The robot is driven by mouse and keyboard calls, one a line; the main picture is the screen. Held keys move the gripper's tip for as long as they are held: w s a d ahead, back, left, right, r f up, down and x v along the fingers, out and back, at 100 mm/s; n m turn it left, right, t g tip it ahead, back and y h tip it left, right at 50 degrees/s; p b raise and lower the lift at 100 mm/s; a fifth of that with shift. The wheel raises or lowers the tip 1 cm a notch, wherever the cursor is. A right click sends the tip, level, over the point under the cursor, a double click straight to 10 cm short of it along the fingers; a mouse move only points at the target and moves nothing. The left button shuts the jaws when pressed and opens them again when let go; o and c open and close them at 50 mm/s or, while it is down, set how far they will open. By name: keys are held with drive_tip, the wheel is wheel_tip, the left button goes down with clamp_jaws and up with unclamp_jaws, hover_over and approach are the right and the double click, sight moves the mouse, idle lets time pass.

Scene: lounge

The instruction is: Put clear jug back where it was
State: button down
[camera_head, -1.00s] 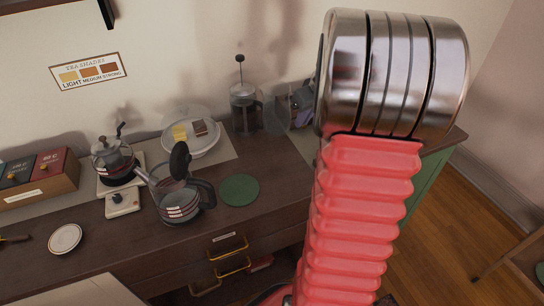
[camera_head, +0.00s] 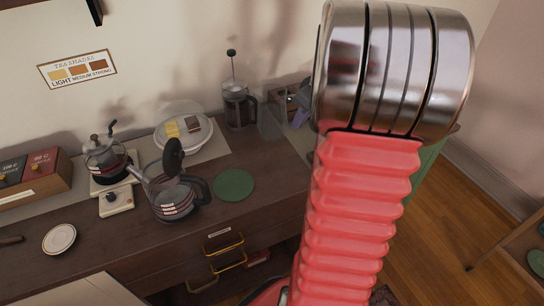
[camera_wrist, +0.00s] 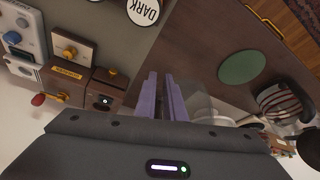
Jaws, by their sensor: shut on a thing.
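The clear jug (camera_head: 268,122) is see-through and faint in the head view, just right of the French press. My gripper (camera_head: 300,116) is beside it, partly hidden behind my arm. In the wrist view my gripper's purple fingers (camera_wrist: 166,98) are close together, with the clear jug (camera_wrist: 203,106) at their right side. They are shut on it; the exact grip point is hard to see. A round green mat (camera_head: 233,185) lies bare on the dark sideboard (camera_head: 120,235), and also shows in the wrist view (camera_wrist: 240,67).
A glass kettle (camera_head: 176,200) with a black handle stands left of the mat. Behind are a French press (camera_head: 237,105) and a covered plate (camera_head: 184,133). A grinder-like pot (camera_head: 107,160) and a small saucer (camera_head: 59,239) are at left. Small boxes (camera_wrist: 72,50) are near the fingers.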

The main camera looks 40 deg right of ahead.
drive_tip(key=shift+f, duration=3.1)
drive_tip(key=shift+f, duration=1.85)
drive_tip(key=shift+f, duration=0.15)
drive_tip(key=c, duration=1.8)
unclamp_jaws()
drive_tip(key=shift+c, duration=0.2)
drive_tip(key=v, duration=1.2)
